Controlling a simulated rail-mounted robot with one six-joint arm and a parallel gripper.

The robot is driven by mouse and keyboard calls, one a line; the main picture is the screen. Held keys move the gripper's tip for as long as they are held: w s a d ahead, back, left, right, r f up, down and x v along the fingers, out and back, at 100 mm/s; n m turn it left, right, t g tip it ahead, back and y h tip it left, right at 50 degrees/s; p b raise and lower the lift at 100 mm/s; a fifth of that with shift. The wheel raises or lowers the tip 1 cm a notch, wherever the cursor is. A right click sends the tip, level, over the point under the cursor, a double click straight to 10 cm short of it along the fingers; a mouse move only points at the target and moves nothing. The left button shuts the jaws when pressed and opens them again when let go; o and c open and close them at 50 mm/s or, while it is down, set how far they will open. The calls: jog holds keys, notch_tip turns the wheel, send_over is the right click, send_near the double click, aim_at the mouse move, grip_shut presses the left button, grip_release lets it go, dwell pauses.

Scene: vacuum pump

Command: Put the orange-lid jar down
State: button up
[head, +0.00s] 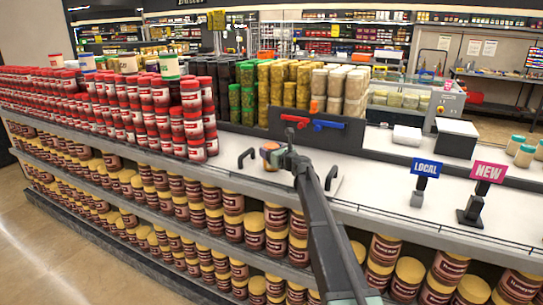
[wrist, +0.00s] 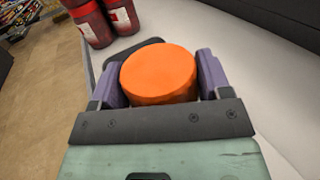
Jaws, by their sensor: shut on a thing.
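The orange-lid jar (wrist: 158,82) sits between the two purple fingers of my gripper (wrist: 158,68) in the wrist view. The fingers are shut on it from both sides. Only its round orange lid shows clearly; its body is hidden below. In the head view my gripper (head: 273,153) is over the white shelf top (head: 225,172), between two dark handles, with a bit of orange at it. I cannot tell whether the jar's base touches the shelf.
Stacked red jars (head: 197,122) stand to the left; two red jars (wrist: 103,20) also show at the wrist view's upper left. LOCAL (head: 426,169) and NEW (head: 488,172) signs stand right. White shelf around my gripper is mostly clear.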

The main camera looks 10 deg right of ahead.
jog(key=shift+f+b, duration=0.25)
jog(key=shift+b, duration=0.05)
jog(key=o, duration=1.2)
jog(key=shift+r, duration=0.1)
